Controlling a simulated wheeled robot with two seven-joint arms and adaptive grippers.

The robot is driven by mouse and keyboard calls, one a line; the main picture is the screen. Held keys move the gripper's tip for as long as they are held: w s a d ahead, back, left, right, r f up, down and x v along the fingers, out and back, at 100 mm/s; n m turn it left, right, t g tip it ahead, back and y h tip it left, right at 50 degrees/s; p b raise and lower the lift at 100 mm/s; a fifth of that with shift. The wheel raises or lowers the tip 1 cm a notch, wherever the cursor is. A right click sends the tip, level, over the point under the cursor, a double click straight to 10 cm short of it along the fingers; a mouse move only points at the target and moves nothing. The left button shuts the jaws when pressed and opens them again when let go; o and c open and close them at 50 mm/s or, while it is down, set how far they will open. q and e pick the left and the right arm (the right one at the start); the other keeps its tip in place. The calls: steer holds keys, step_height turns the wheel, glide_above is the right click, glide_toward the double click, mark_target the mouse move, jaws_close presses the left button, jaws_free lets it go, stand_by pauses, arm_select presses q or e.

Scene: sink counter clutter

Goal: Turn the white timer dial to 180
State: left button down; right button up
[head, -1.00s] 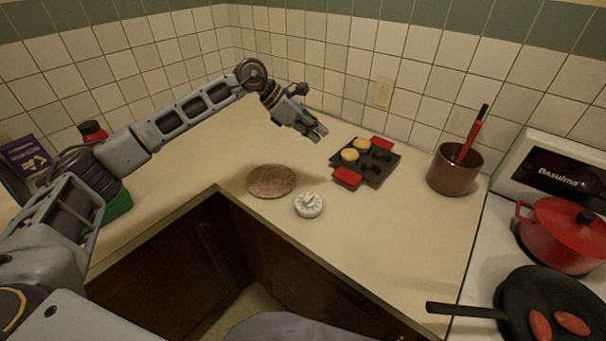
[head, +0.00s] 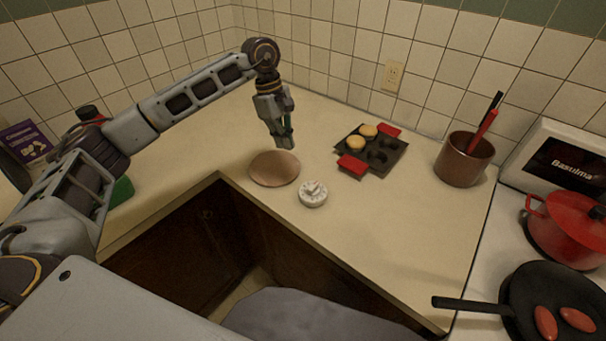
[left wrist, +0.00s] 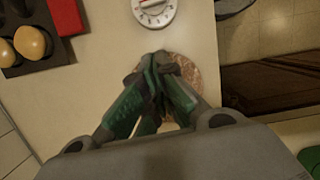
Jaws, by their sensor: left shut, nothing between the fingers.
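The white timer dial (head: 313,194) sits on the beige counter, near its front edge and to the right of a round brown board. In the left wrist view the dial (left wrist: 155,10) is at the top, partly cut off, with dark marks around its rim and a raised grip in the middle. My left gripper (head: 284,143) points down above the far side of the round board, behind and left of the dial. Its fingers (left wrist: 157,62) are shut and empty, apart from the dial. My right gripper is not in view.
The round board (head: 274,168) lies beside the dial. A dark muffin tin (head: 384,157) with red handles and yellow muffins stands behind it. A copper pot (head: 462,160) with utensils is farther right. Near the stove are a red pot (head: 568,230) and a black pan (head: 520,300). Counter right of the dial is clear.

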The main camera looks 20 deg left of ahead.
mark_target(307, 184)
arm_select(q)
steer(key=p+x, duration=0.1)
steer(key=x, duration=0.9)
steer(key=shift+d+f, duration=0.1)
steer(key=shift+s+d+r+p, duration=0.15)
steer(key=shift+d+p, duration=0.15)
steer(key=shift+d, duration=0.2)
steer(key=shift+s+d+r+p, duration=0.15)
steer(key=shift+d+p, duration=0.15)
steer(key=shift+d, duration=0.25)
steer(key=shift+s+d+f, duration=0.1)
steer(key=shift+s+d, duration=0.1)
steer(key=shift+d, duration=0.45)
steer(key=shift+s+d+f, duration=0.1)
steer(key=shift+d, duration=0.1)
steer(key=shift+d+m, duration=0.2)
steer(key=shift+m, duration=0.2)
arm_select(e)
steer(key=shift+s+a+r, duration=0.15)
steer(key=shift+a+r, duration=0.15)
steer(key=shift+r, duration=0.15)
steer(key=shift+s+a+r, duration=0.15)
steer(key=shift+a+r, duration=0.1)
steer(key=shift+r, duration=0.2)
